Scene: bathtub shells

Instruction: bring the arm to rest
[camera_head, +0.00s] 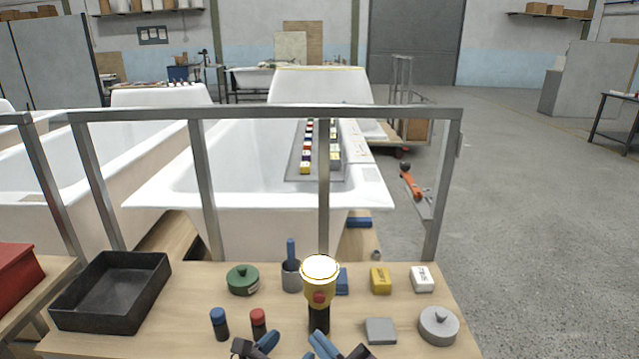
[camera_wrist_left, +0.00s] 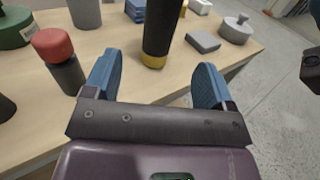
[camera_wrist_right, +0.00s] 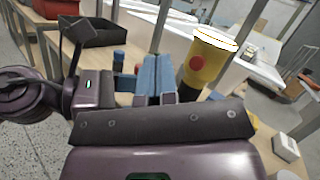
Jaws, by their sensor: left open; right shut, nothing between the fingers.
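My left gripper (camera_head: 260,344) shows at the lower edge of the head view, its fingers apart and empty in the left wrist view (camera_wrist_left: 155,82). My right gripper (camera_head: 324,343) is beside it, its blue fingers together with nothing between them in the right wrist view (camera_wrist_right: 156,76). A torch (camera_head: 319,288) with a yellow head, red button and black handle stands upright on the table, its top glowing. Its handle (camera_wrist_left: 161,30) is beyond the left fingers, and its yellow head (camera_wrist_right: 204,62) is right of the right fingers. Most of both arms is out of the head view.
The wooden table (camera_head: 215,275) carries a black tray (camera_head: 110,292), a green tin (camera_head: 243,280), a grey cup (camera_head: 291,276), a red-capped cylinder (camera_head: 258,323), a blue-capped cylinder (camera_head: 219,323), small blocks and a grey lidded pot (camera_head: 438,326). A metal rail (camera_head: 270,113) stands behind, before white bathtubs (camera_head: 235,190).

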